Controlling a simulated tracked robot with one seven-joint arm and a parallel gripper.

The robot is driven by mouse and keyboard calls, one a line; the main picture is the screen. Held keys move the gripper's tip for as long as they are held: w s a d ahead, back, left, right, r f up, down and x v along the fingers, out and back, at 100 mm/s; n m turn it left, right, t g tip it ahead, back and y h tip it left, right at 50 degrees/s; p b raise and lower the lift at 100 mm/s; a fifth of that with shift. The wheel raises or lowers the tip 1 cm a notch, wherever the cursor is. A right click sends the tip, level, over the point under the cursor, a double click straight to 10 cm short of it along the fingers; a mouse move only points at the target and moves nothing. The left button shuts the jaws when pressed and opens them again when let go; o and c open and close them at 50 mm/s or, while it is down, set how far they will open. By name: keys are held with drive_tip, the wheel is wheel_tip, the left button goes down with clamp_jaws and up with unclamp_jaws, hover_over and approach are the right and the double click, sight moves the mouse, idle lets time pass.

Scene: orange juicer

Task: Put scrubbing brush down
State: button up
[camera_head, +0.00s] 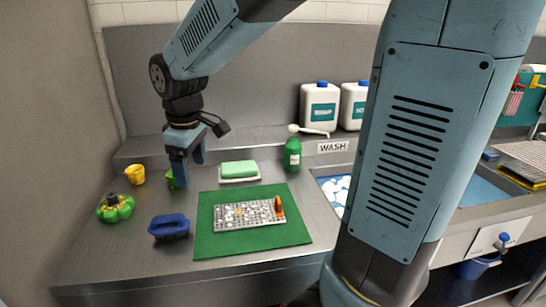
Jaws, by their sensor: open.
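A blue scrubbing brush (169,226) rests on the steel counter, left of the green mat. My gripper (189,173) points down above the counter, behind and above the brush in the picture. It is open, apart from the brush, and nothing shows between its fingers. A small green object (171,179) shows partly behind my gripper's left finger; I cannot tell what it is.
A green mat (285,236) carries a perforated grey tray (222,217) with an orange piece. A sink lies right. The counter's front left is clear.

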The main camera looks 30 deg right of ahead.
drive_tip(key=s+d+r+m+t, duration=0.2)
drive_tip(key=s+d+m, duration=0.3)
drive_tip(key=s+d, duration=0.2)
drive_tip(key=s+d+r+m+t, duration=0.2)
drive_tip(key=s+d+r+m, duration=0.1)
drive_tip(key=s+d+m, duration=0.2)
drive_tip(key=shift+s+d+r+m, duration=0.3)
drive_tip(key=shift+s+d, duration=0.7)
drive_tip(key=shift+s, duration=0.35)
